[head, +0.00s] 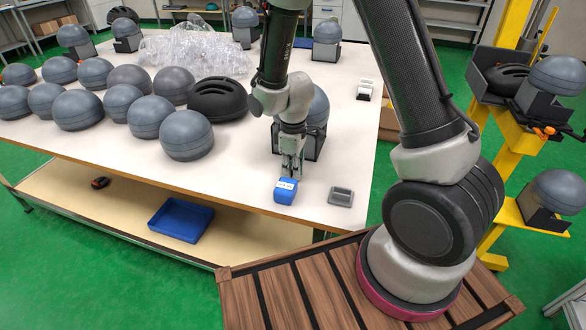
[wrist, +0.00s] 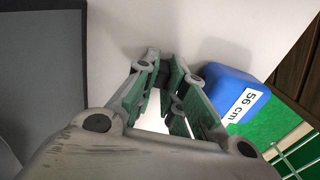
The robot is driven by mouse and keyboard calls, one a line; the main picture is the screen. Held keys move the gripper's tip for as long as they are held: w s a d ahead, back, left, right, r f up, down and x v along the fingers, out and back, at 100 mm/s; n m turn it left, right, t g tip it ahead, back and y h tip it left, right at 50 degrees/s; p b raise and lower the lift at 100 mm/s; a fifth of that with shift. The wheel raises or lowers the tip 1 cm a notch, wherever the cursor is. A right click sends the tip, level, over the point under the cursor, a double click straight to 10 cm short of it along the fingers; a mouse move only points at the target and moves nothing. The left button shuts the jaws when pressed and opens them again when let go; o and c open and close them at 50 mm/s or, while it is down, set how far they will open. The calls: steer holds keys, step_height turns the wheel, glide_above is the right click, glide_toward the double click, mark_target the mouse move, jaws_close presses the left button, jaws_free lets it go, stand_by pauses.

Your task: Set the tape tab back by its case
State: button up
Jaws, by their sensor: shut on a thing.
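A blue case (head: 286,190) with a white label stands on the table near its front edge. In the wrist view the blue case (wrist: 238,92) shows the label "56 cm" and lies just right of my fingers. My gripper (head: 292,172) points down, directly behind and above the case in the head view. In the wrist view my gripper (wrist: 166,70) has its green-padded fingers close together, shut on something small. I take it to be the tape tab, but the fingers hide it. I cannot make out any tape between tab and case.
A grey holder (head: 341,196) lies right of the blue case on the white table (head: 240,178). A grey head form (head: 318,108) on a dark stand is close behind my gripper. Several grey domes and a black helmet (head: 217,99) fill the left side.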

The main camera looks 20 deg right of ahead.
steer(key=o, duration=0.7)
steer(key=shift+f, duration=0.1)
step_height(320, 180, up, 12)
steer(key=s+d+r+m+t, duration=0.2)
steer(key=s+d+r+m, duration=0.35)
steer(key=d+r, duration=0.5)
steer(key=s+d+r+m, duration=0.1)
steer(key=s+r, duration=0.1)
steer(key=s, duration=0.2)
steer(key=s+d+r+m+t, duration=0.1)
steer(key=s+d+r+m, duration=0.1)
steer(key=s, duration=0.3)
steer(key=s+d+r+m+t, duration=0.1)
steer(key=s+d+r+m, duration=0.1)
steer(key=s+r, duration=0.2)
steer(key=shift+s+r, duration=0.2)
steer(key=shift+s, duration=0.2)
